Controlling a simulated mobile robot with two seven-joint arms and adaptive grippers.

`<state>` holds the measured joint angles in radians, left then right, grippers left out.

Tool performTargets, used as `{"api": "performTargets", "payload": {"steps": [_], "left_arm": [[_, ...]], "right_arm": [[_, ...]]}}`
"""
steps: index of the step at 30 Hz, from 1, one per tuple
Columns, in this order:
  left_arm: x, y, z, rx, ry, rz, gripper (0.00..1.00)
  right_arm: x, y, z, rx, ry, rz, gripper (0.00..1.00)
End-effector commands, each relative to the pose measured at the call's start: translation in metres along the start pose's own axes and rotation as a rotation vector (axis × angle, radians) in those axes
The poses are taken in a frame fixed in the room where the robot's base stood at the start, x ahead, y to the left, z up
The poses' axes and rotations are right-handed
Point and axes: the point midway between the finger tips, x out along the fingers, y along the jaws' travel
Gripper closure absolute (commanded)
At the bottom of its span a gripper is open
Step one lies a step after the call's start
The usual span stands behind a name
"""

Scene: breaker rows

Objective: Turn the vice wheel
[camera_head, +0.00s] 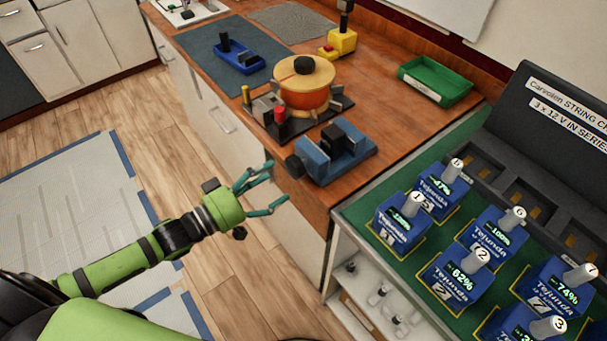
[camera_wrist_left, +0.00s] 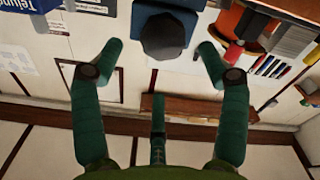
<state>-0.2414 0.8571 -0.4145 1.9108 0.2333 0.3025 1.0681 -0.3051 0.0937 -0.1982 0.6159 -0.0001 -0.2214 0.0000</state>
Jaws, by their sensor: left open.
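A blue vice (camera_head: 352,164) with a dark block between its jaws sits at the front edge of the wooden worktop. Its dark wheel (camera_head: 294,166) faces the open floor side. In the left wrist view the dark wheel (camera_wrist_left: 166,36) shows in front of the blue vice body (camera_wrist_left: 181,10). My left gripper (camera_head: 278,182) is open and empty, just off the worktop's edge, with its fingers pointing at the wheel. In the left wrist view its fingertips (camera_wrist_left: 160,47) appear on either side of the wheel, apart from it. My right gripper is not in view.
Blue labelled batteries (camera_head: 449,283) fill the green bench at right. A green tray (camera_head: 436,83) lies at the back.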

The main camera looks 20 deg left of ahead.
Motion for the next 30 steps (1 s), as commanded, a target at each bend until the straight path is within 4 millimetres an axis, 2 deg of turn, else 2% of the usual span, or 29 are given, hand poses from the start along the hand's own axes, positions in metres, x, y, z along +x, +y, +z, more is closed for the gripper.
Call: {"api": "performTargets", "payload": {"steps": [6, 13, 18, 25, 26, 27, 30], "left_arm": [[0.028, 0.001, -0.003, 0.002, 0.004, 0.000, 0.25], [0.058, 0.000, -0.002, 0.001, 0.002, -0.002, 0.25], [0.067, -0.001, -0.001, 0.002, 0.001, -0.003, 0.25], [0.067, -0.001, 0.000, 0.002, 0.000, -0.004, 0.25], [0.067, -0.001, 0.000, 0.003, 0.000, -0.004, 0.29], [0.067, -0.001, 0.000, 0.003, 0.000, -0.004, 0.45], [0.067, -0.001, 0.000, 0.003, 0.000, -0.004, 0.80]], "right_arm": [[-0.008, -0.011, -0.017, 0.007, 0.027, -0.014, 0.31], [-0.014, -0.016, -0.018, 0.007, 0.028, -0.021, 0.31], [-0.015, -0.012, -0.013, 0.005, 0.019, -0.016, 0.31], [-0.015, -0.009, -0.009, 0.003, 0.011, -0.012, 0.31], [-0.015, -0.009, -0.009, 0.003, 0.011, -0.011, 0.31], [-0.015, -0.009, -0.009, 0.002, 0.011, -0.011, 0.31], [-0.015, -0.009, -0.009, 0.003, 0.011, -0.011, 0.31]]}}
